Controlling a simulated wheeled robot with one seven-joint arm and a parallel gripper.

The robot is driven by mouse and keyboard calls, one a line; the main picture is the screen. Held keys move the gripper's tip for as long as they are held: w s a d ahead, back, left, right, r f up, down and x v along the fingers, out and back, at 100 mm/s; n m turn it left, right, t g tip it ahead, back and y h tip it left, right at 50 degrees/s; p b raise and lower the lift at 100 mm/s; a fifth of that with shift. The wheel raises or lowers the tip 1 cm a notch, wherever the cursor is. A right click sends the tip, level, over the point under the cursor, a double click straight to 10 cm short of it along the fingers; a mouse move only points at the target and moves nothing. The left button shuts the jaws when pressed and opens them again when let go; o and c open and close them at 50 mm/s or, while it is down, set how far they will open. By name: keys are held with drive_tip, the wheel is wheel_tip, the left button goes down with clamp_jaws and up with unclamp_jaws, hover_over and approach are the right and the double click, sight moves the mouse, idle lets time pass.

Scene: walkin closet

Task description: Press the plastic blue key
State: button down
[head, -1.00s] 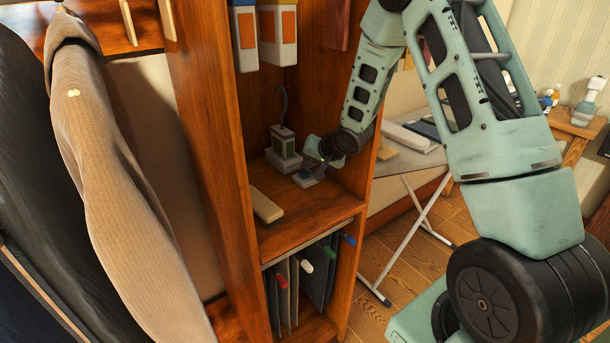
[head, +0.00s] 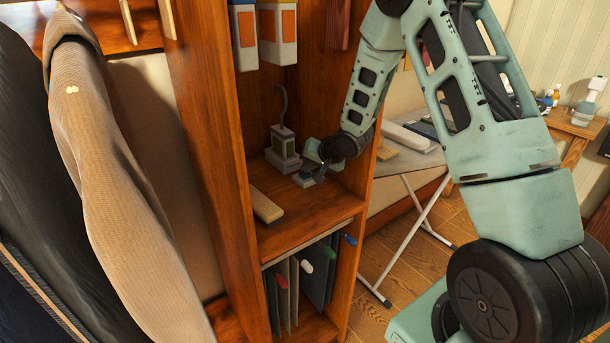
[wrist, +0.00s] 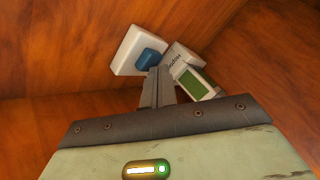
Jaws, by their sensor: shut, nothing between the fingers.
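The blue key (wrist: 149,58) sits on a white square base (wrist: 122,52) in the wrist view. In the head view the base (head: 303,181) is on the cabinet shelf, partly hidden by my gripper. My gripper (wrist: 160,71) is shut and empty, its narrow fingertips at the near edge of the blue key in the wrist view. I cannot tell whether they touch it. In the head view my gripper (head: 316,168) reaches down over the base from the right.
A grey-white device with a green screen (wrist: 197,85) stands beside the key; it also shows in the head view (head: 283,146). A beige bar (head: 266,205) lies at the shelf's left. Cabinet walls enclose the shelf. An ironing board (head: 410,160) stands outside, right.

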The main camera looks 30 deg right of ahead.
sight(308, 178)
drive_tip(key=shift+r+p, duration=0.75)
drive_tip(key=shift+p, duration=0.15)
wheel_tip(308, 178, up, 6)
drive_tip(key=p, duration=0.6)
idle(0.5)
